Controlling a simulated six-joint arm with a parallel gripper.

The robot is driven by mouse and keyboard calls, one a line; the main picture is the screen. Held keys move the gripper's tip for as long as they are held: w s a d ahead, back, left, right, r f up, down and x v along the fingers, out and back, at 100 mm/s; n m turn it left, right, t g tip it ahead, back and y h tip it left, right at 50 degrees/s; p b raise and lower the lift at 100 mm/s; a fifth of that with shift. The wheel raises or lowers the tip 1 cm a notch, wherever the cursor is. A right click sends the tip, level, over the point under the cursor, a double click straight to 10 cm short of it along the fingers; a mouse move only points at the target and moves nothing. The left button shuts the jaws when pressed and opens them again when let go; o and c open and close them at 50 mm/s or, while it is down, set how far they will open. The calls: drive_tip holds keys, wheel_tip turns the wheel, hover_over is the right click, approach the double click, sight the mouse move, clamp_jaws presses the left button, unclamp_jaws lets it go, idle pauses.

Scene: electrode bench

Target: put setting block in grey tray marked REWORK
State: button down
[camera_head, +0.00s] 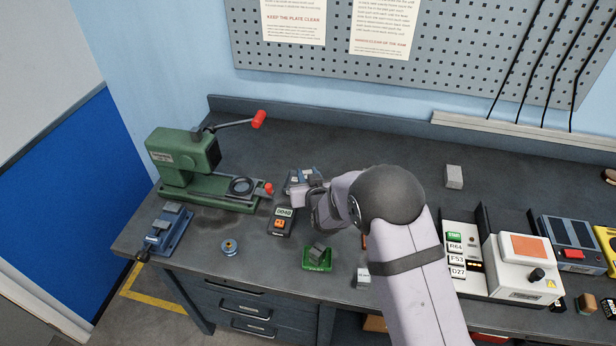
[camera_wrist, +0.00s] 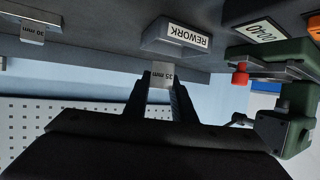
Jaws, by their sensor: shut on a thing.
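The grey tray marked REWORK (camera_wrist: 178,38) shows upside down in the wrist view, beside the meter. In the head view my wrist and gripper (camera_head: 306,186) hide most of that spot, behind the meter and right of the green press. My gripper (camera_wrist: 161,88) is shut on a small grey setting block (camera_wrist: 161,69) labelled 35 mm, gripped between the two dark fingertips. In the wrist view the block shows close to the tray's edge. I cannot tell whether it is above the tray or beside it.
The green press (camera_head: 190,160) with a red-tipped lever stands left. The meter (camera_head: 283,221) reads 0040. A green tray (camera_head: 317,266) holds a grey block. A blue vise (camera_head: 168,232) is front left. A loose grey block (camera_head: 453,176) and instruments (camera_head: 524,266) are right. The bench behind is clear.

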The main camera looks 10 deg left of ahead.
drive_tip(key=shift+f, duration=0.7)
drive_tip(key=shift+f+b, duration=0.65)
drive_tip(key=c, duration=1.5)
unclamp_jaws()
drive_tip(key=shift+r+p, duration=0.8)
drive_tip(key=shift+p, duration=0.2)
drive_tip(key=b+v, duration=0.3)
drive_tip(key=v, duration=0.9)
drive_tip(key=shift+f+b, duration=0.2)
drive_tip(key=shift+b, duration=0.1)
